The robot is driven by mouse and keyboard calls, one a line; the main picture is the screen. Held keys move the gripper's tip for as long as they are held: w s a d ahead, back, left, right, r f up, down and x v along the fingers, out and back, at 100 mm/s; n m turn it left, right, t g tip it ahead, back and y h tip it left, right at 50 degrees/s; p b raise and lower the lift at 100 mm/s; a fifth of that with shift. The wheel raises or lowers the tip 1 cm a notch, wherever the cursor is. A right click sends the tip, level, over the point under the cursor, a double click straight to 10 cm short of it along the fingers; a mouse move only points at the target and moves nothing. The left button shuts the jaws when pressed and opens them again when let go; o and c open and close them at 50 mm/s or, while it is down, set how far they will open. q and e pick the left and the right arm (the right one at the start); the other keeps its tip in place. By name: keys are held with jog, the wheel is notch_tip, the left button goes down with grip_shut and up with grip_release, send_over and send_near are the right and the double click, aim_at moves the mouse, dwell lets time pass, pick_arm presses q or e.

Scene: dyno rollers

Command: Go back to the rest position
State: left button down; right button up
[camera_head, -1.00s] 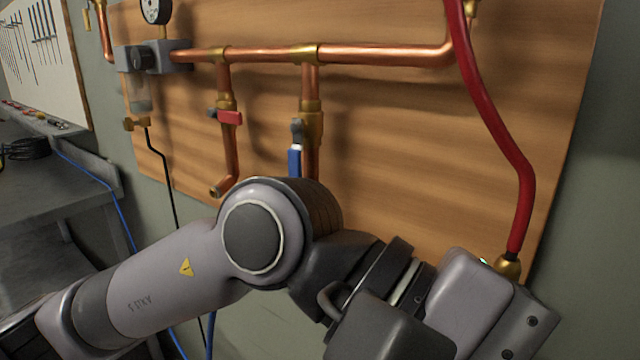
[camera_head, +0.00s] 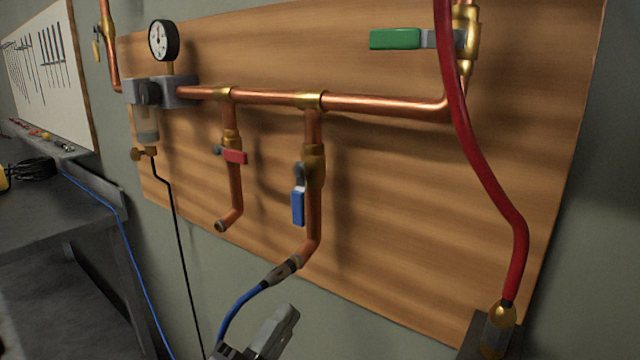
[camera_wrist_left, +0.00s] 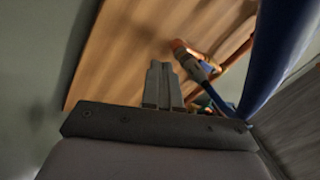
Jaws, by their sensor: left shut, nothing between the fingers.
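My left gripper (camera_head: 286,312) shows at the bottom edge of the head view, just below the wooden board, to the right of the blue hose (camera_head: 238,302). Most of that arm is out of the picture. In the left wrist view my left gripper's fingers (camera_wrist_left: 161,68) are together and empty. The board and the end of a copper pipe (camera_wrist_left: 183,47) with the blue hose (camera_wrist_left: 290,45) lie beyond them. The gripper looks apart from the hose. My right gripper is in neither view.
Copper pipes on the wooden board (camera_head: 400,210) carry a red valve handle (camera_head: 235,157), a blue one (camera_head: 298,207) and a green one (camera_head: 395,39). A red hose (camera_head: 490,190) hangs at the right. A grey bench (camera_head: 60,225) stands at the left.

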pick_arm(q)
jog(key=s+a+f+n+g+y, duration=0.1)
jog(key=a+f+n+y, duration=0.5)
jog(key=f, duration=0.5)
jog(key=s+a+f+n+g+y, duration=0.1)
jog(key=s+a+f+n+g, duration=0.1)
jog(key=s+f, duration=0.3)
jog(key=s+a+f+n+g+y+p, duration=0.1)
jog(key=s+a+f+n+g+y, duration=0.1)
jog(key=f, duration=0.6)
jog(key=s+a+f+n+g+y, duration=0.1)
jog(key=s+a+f+n+g, duration=0.2)
jog(key=s+a+f+n, duration=0.2)
jog(key=s+f+n, duration=0.2)
jog(key=s, duration=0.1)
jog(key=shift+g+y, duration=0.4)
